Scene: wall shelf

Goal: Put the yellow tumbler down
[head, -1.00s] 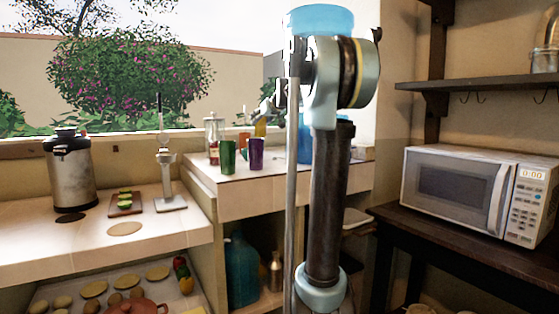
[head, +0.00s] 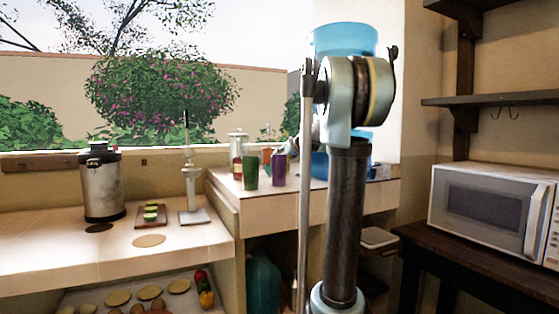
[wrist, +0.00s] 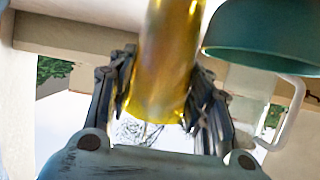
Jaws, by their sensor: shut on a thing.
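The yellow tumbler (wrist: 168,60) is a shiny, translucent yellow cup in the upper middle of the wrist view. My gripper (wrist: 165,88) is shut on it, one finger on each side. The tumbler's far part runs out of the picture at the top. In the head view my own arm hides the gripper and I cannot make out the yellow tumbler. A green tumbler (head: 251,171) and a purple tumbler (head: 279,166) stand close together on the raised counter (head: 275,205), left of my arm.
A glass jar (head: 238,150) stands behind the green tumbler. Blue containers (head: 345,38) show behind my arm. A dark green rounded object (wrist: 265,38) is close right of the held tumbler. A steel urn (head: 101,185) and a microwave (head: 490,210) stand farther off.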

